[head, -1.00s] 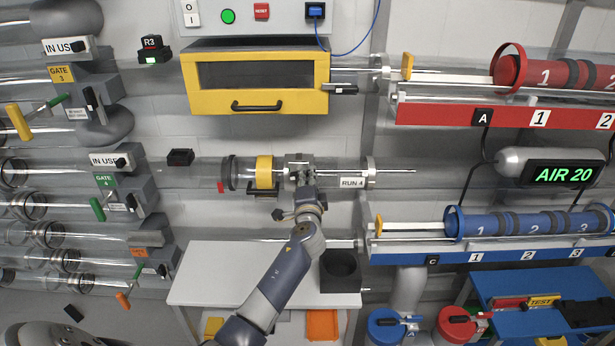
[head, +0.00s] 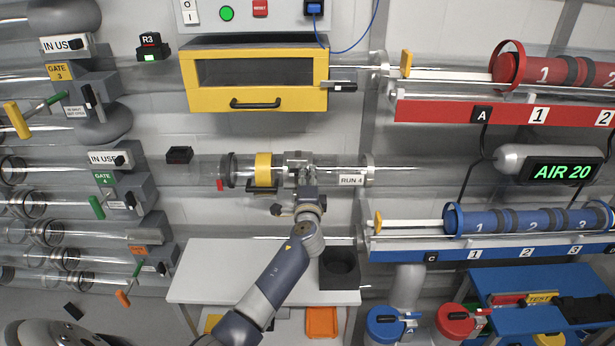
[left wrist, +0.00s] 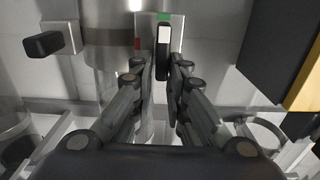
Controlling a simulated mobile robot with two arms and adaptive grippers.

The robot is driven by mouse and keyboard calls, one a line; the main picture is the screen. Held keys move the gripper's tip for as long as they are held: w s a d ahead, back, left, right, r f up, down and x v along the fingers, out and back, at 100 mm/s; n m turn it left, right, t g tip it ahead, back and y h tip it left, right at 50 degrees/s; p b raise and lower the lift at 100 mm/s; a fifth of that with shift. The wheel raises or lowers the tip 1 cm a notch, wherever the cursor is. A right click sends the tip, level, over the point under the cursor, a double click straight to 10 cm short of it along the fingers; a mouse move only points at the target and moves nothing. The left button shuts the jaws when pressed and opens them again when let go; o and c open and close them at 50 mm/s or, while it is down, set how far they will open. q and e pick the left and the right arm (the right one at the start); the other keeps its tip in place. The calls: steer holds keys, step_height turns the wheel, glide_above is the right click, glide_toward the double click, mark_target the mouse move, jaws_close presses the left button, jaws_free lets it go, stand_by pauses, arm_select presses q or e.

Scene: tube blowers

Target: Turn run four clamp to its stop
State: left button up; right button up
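The run four tube (head: 335,160) runs across the middle of the head view, with a "RUN 4" label (head: 352,180) on it and a yellow band (head: 263,169) to the left. My left gripper (head: 301,172) is at the clamp's fitting (head: 296,157), and my wrist hides much of it. In the left wrist view the clamp lever (left wrist: 163,52), black with a white face, stands upright just below a green mark (left wrist: 164,17). A red mark (left wrist: 137,43) is to its left. The left fingertips (left wrist: 162,72) are close together, one on each side of the lever's lower part. My right gripper is not visible.
Red (head: 440,111) and blue (head: 420,250) racks are at the right. Gate housings (head: 125,188) are at the left.

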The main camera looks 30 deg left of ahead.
arm_select(q)
steer(key=shift+o, duration=0.8)
steer(key=v, duration=1.2)
